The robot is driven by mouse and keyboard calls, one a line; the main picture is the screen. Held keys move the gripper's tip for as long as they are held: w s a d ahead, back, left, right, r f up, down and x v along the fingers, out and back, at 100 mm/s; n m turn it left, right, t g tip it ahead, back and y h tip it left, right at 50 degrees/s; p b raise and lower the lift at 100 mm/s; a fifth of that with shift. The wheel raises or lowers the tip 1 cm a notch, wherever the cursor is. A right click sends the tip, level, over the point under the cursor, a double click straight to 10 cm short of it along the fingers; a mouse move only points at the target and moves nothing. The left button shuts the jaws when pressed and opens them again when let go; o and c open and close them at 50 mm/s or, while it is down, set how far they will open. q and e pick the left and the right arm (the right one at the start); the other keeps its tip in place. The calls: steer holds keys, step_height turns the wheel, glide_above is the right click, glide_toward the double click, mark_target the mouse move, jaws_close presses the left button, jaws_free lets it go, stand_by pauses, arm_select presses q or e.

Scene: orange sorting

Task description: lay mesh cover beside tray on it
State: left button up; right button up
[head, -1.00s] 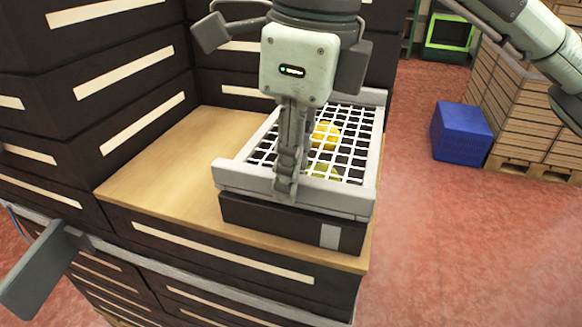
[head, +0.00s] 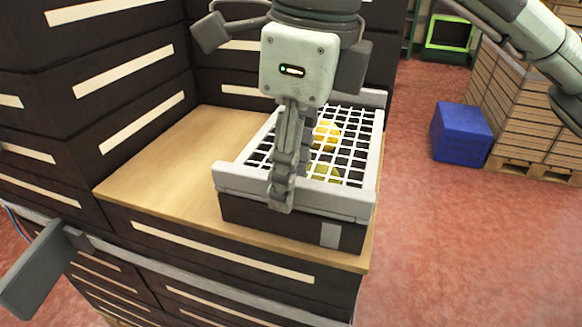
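The mesh cover (head: 346,186), a white grid with a light grey frame, lies on top of the dark tray (head: 262,219) on the wooden surface. Yellow-orange fruit (head: 327,138) shows through the grid. My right gripper (head: 291,184) points down over the cover's left front part. Its fingers look spread, with the near fingertip in front of the cover's front bar and the other finger partly hidden behind it. The near finger hides part of the grid and bar. My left gripper's fingers do not show.
Stacks of dark crates (head: 130,75) stand left and behind the tray. Bare wooden surface (head: 165,175) lies left of the tray. A blue crate (head: 461,134) and a pallet of boxes (head: 520,130) stand on the red floor at right.

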steer(key=shift+r+p, duration=0.3)
steer(key=shift+r, duration=0.55)
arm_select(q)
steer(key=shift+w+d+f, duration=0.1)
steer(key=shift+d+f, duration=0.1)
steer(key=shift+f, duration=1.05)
arm_select(e)
step_height(320, 180, up, 11)
steer(key=d, duration=0.1)
steer(key=shift+s+d, duration=0.15)
steer(key=shift+s, duration=0.2)
steer(key=shift+f, duration=0.15)
